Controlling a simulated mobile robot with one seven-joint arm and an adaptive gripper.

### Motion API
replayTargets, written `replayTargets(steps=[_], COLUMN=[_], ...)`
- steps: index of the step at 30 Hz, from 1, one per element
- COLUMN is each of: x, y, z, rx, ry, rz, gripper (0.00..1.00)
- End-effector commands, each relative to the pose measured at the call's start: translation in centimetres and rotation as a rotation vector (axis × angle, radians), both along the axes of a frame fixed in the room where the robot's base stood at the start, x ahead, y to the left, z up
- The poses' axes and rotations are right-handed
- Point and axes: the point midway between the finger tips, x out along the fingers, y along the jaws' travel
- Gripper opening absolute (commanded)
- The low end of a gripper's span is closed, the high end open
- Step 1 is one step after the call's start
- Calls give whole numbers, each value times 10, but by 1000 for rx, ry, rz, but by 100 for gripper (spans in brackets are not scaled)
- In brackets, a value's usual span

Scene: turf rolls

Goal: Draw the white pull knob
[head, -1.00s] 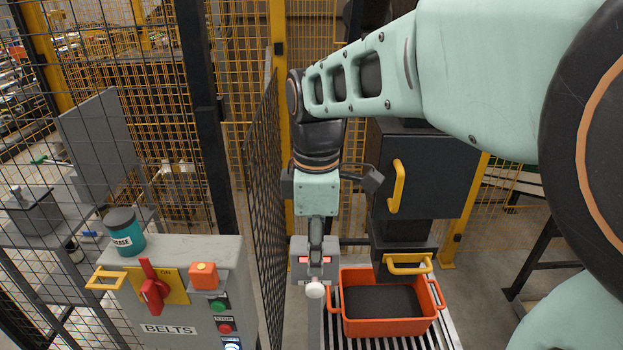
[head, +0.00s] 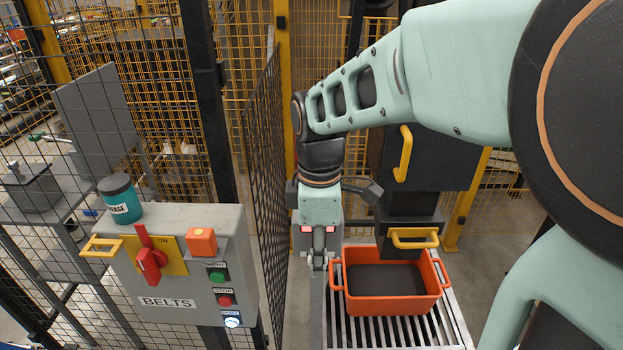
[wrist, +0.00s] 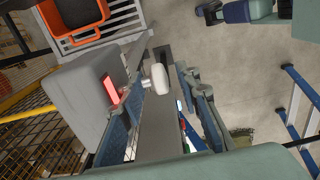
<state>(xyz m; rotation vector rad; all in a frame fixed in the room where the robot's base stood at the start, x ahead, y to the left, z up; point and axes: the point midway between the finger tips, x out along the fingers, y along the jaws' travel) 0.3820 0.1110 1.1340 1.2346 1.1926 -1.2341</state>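The white pull knob (wrist: 160,78) is a rounded white head on a short stem beside a grey box (wrist: 90,92) with a lit red strip (wrist: 110,90). In the wrist view my gripper (wrist: 165,88) is open, with one finger on each side of the knob. The fingers look apart from the knob, though depth is hard to judge. In the head view my gripper (head: 318,262) points down in front of the grey box and hides the knob. Red light shows on both sides of it.
An orange crate (head: 436,290) with dark contents sits on a roller conveyor (head: 455,325) just right of my gripper. A mesh fence (head: 263,190) stands close on the left. The BELTS control box (head: 180,285) is further left. A dark machine with yellow handles (head: 414,238) stands behind the crate.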

Motion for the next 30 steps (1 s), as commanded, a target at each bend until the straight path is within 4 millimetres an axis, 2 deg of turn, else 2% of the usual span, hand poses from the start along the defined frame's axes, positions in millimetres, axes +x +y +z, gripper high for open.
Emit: replayTargets(steps=[2,9,20,27,30], x=[0,0,-1,-18,-20], y=[0,0,0,1,1], z=[0,0,0,0,0], rx=[0,0,0,-1,-1], ry=[0,0,0,1,3], rz=[0,0,0,1,0], gripper=[27,1,0,0,0])
